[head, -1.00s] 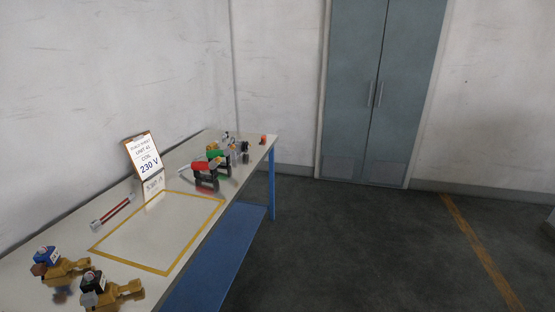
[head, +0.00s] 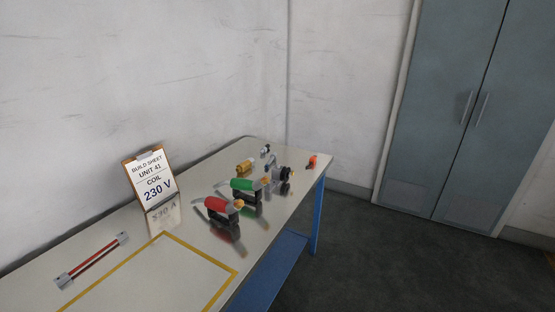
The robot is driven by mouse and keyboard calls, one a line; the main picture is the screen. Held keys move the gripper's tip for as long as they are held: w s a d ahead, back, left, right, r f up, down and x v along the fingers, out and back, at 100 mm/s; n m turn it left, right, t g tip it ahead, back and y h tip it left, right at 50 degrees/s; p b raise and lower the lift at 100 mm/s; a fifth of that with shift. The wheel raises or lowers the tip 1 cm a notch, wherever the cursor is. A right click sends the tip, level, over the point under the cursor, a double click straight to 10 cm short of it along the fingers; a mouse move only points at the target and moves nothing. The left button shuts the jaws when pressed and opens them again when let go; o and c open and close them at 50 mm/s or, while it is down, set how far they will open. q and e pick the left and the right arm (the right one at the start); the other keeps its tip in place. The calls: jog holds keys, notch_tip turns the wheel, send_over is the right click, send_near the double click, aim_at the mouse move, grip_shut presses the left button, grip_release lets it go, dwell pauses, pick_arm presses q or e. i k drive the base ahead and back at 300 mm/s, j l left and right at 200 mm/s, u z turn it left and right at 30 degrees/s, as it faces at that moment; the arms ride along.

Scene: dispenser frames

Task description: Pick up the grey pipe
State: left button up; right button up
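I cannot pick out a plain grey pipe with certainty. A red rod with grey end blocks (head: 92,260) lies on the table's left part, near the wall. Farther back, a small grey and dark part (head: 281,174) sits beside the green-bodied part, and a small grey-white piece (head: 265,151) lies near the back edge. These are too small to tell exactly. Neither of my grippers is in view.
The table (head: 205,174) runs along the wall. On it are a build sheet reading "COIL 230 V" (head: 151,180), a yellow-taped rectangle (head: 208,256), a red part (head: 219,206), a green part (head: 243,186), a yellow part (head: 245,166) and an orange piece (head: 312,161). Open floor lies right.

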aim_at(273, 157)
jog(key=i+l+z, duration=0.3)
jog(key=i, duration=0.25)
jog(key=i+l+z, duration=0.35)
jog(key=i, duration=0.25)
jog(key=i+z, duration=0.3)
jog(key=i, duration=0.3)
jog(key=i+u, duration=0.3)
jog(key=i+l+u, duration=0.25)
jog(key=i, duration=0.25)
jog(key=i+l+u, duration=0.3)
jog(key=i+j, duration=0.1)
